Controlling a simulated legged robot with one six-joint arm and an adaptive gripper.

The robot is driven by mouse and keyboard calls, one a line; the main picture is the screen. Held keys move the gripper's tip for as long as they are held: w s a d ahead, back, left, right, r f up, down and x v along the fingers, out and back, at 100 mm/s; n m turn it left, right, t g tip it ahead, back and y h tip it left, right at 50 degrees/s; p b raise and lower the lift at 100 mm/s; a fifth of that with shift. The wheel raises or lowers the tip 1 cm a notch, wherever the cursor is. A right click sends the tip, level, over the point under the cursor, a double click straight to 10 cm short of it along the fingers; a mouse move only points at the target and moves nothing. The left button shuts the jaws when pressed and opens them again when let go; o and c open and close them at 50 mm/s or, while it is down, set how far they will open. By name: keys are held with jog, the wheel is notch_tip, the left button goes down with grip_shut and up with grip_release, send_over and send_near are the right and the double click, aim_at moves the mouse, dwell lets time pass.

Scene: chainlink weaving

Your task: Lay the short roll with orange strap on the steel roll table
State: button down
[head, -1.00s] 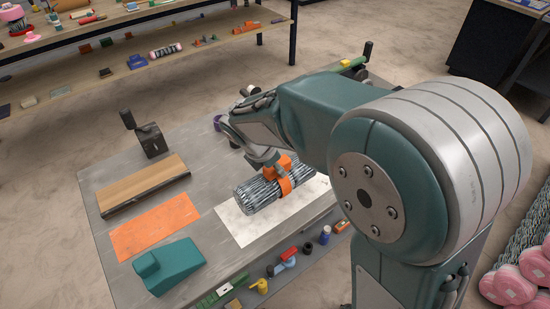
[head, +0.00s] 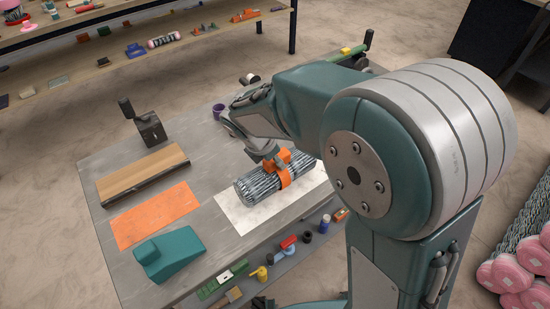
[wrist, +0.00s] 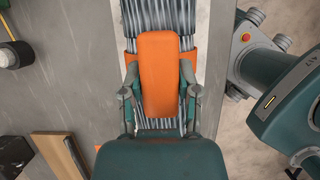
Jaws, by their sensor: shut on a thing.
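The short roll (head: 253,188) is a bundle of grey wire mesh with an orange strap (head: 286,177) around its middle. It lies level at the white panel on the steel roll table (head: 205,230); I cannot tell whether it touches. My gripper (head: 276,161) is above the roll and shut on it at the strap. In the wrist view, the two fingers of my gripper (wrist: 160,93) flank an orange block on the strap, with the roll (wrist: 160,18) running lengthwise beneath. The roll's underside is hidden.
On the table are a wooden bar (head: 143,175), an orange mat (head: 155,215), a teal wedge block (head: 168,254) and a dark crank clamp (head: 148,127). Small tools line the near lower shelf. A stocked shelf (head: 150,58) stands behind. Pink-ended rolls (head: 512,272) lie at right.

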jog(key=shift+f, duration=0.5)
jog(key=shift+c, duration=1.2)
grip_release()
jog(key=v, duration=1.2)
jog(key=shift+w, duration=0.1)
jog(key=s+d+r+m+t+y, duration=0.3)
jog(key=s+d+m, duration=1.3)
jog(key=m, duration=0.8)
jog(key=shift+s+d+r+m+y, duration=0.2)
jog(key=shift+s+d+m+y, duration=0.05)
jog(key=shift+d+m+y, duration=0.2)
